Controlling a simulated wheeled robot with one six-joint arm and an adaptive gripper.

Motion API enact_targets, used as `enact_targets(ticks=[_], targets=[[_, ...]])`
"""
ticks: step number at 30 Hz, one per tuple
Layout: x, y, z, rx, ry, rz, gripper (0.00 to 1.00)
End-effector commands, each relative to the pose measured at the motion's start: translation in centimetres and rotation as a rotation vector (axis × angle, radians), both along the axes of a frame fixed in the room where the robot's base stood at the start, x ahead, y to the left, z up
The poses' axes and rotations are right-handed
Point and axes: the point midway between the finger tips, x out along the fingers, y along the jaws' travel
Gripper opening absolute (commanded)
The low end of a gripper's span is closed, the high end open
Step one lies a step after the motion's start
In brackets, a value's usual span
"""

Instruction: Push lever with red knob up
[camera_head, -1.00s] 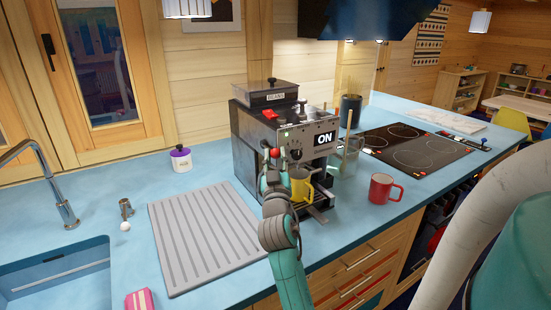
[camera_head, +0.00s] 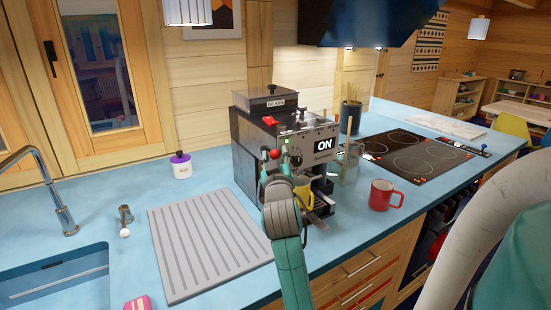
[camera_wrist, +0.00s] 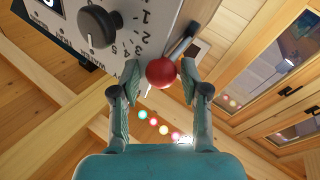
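The lever's red ball knob (camera_wrist: 160,73) is in the middle of the wrist view, on a thin silver shaft (camera_wrist: 180,48) beside the coffee machine's front panel (camera_wrist: 120,35). My gripper (camera_wrist: 160,72) has one fingertip on each side of the knob, with narrow gaps seeming to show, so it looks partly open around it. In the head view the red knob (camera_head: 275,153) shows just above my gripper (camera_head: 279,172), at the front left of the coffee machine (camera_head: 247,150). My wrist hides part of the machine's lower front.
A yellow mug (camera_head: 305,197) stands at the machine behind my wrist. A red mug (camera_head: 381,195) stands right of it, before the black hob (camera_head: 415,155). A ridged grey drainer (camera_head: 205,240) lies left. A black dial (camera_wrist: 98,27) is near the fingers.

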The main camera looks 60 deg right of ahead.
Motion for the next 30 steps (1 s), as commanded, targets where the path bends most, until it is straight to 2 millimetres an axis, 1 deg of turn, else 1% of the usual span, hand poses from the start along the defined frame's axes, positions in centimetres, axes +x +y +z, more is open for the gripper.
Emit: enact_targets(ticks=[11,14,21,24,30], targets=[[-0.1,0.3,-0.2,0.003,0.002,0.001,0.57],[-0.6,1.1,-0.4,0.002,0.001,0.001,0.57],[-2.5,4.3,-1.0,0.003,0.002,0.002,0.57],[-3.1,5.3,-1.2,0.003,0.001,0.002,0.57],[-3.8,6.3,-1.3,0.002,0.001,0.000,0.57]])
